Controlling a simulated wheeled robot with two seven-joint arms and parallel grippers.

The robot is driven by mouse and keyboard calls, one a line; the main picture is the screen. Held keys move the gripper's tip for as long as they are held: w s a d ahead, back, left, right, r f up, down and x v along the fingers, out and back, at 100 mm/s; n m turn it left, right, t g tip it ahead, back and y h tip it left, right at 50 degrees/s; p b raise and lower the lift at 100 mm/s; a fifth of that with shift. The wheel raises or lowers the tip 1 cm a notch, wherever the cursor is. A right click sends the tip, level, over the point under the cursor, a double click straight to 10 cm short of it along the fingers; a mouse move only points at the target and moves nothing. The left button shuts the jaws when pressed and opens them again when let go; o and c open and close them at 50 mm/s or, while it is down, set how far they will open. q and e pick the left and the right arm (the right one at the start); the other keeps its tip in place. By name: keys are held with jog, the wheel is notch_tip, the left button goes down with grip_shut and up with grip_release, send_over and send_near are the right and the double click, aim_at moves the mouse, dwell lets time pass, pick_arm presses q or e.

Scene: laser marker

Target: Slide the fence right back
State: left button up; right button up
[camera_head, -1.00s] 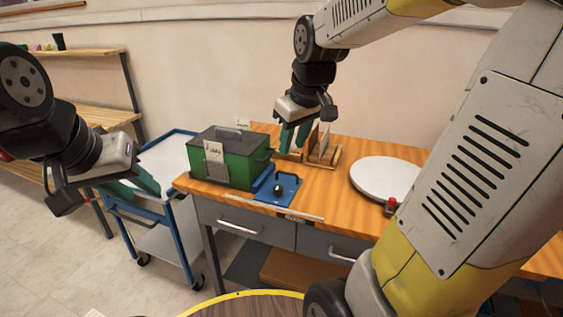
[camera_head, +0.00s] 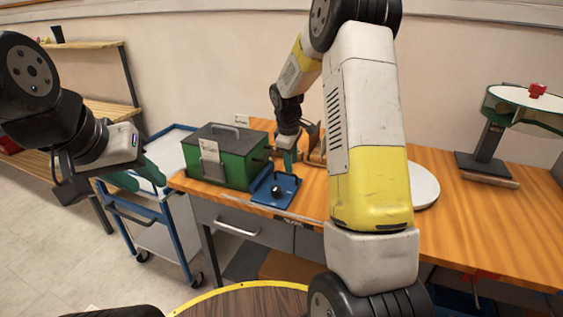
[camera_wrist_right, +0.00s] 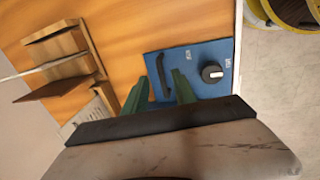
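In the right wrist view the blue plate (camera_wrist_right: 200,57) carries a black bar handle (camera_wrist_right: 162,75) and a round black knob (camera_wrist_right: 212,73). I cannot tell for certain which part is the fence. My right gripper (camera_head: 289,165) is above the blue plate, pointing down. In the right wrist view its green fingers (camera_wrist_right: 160,78) are apart, with the bar handle showing between them; contact cannot be told. My left gripper (camera_head: 140,176) is open and empty, over the blue-framed cart.
A wooden rack (camera_wrist_right: 66,62) with upright slats stands beside the blue plate. A white disc (camera_head: 425,187) is partly hidden by my right arm. A stand with a green-rimmed round top (camera_head: 525,97) is at the back right. The bench (camera_head: 460,218) is clear before it.

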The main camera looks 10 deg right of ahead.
aim_at(292, 175)
jog(key=shift+w+d+f, duration=0.1)
jog(key=shift+w+f, duration=0.05)
jog(key=shift+f, duration=0.75)
jog(key=shift+w+d+f, duration=0.1)
jog(key=shift+f, duration=0.8)
grip_shut()
